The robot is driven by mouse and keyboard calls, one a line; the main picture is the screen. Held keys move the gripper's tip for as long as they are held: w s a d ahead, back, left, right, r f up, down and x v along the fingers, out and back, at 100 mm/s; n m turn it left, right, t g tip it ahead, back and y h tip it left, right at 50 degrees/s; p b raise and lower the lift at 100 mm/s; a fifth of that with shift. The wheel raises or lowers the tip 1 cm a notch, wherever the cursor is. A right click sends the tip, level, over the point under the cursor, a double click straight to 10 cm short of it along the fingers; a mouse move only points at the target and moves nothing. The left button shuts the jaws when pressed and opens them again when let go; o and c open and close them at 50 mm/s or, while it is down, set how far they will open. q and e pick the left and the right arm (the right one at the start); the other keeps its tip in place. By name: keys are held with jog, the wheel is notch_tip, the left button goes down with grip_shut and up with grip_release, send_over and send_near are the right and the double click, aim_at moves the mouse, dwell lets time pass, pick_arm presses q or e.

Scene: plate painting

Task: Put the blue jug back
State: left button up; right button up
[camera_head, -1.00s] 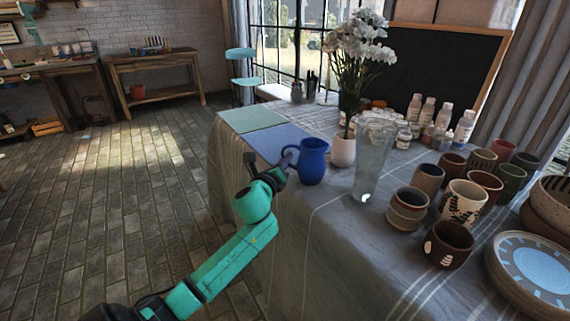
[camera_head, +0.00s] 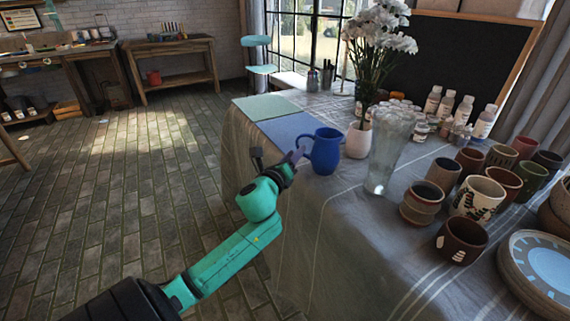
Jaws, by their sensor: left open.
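The blue jug (camera_head: 325,152) stands upright on the cloth-covered table (camera_head: 335,225), close to its left edge, with its handle towards the left. My left gripper (camera_head: 277,158) is open beside the jug, on its handle side. One finger is close to the handle and the other is out to the left, past the table edge. I cannot tell whether the near finger touches the handle. My right gripper is not in view.
A blue mat (camera_head: 290,128) and a green mat (camera_head: 262,107) lie behind the jug. A white flower vase (camera_head: 358,141) and a tall glass vase (camera_head: 385,160) stand close on its right. Several cups and a patterned plate (camera_head: 545,268) fill the right side.

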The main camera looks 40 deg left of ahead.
pick_arm(q)
jog(key=v, duration=0.8)
jog(key=s+f+n+g, duration=0.2)
jog(key=f+n+g, duration=0.15)
jog(key=f, duration=0.75)
jog(key=s+f+n+g+h, duration=0.15)
jog(key=f+n, duration=0.35)
jog(key=f, duration=0.6)
jog(key=s+f+n+g, duration=0.3)
jog(key=f+n, duration=0.1)
jog(key=f, duration=0.7)
jog(key=s+d+f+n+g+h, duration=0.1)
jog(key=s+d+f+n+g, duration=0.3)
jog(key=s+f, duration=0.7)
jog(key=s+d+f+n+g+h, duration=0.2)
jog(key=s+d+f+n, duration=0.5)
jog(key=s+f, duration=0.4)
jog(key=shift+s+d+f+g, duration=0.3)
jog(key=shift+d+f+g, duration=0.2)
jog(key=shift+d+g, duration=0.35)
jog(key=shift+a+n, duration=0.15)
jog(key=shift+n, duration=0.1)
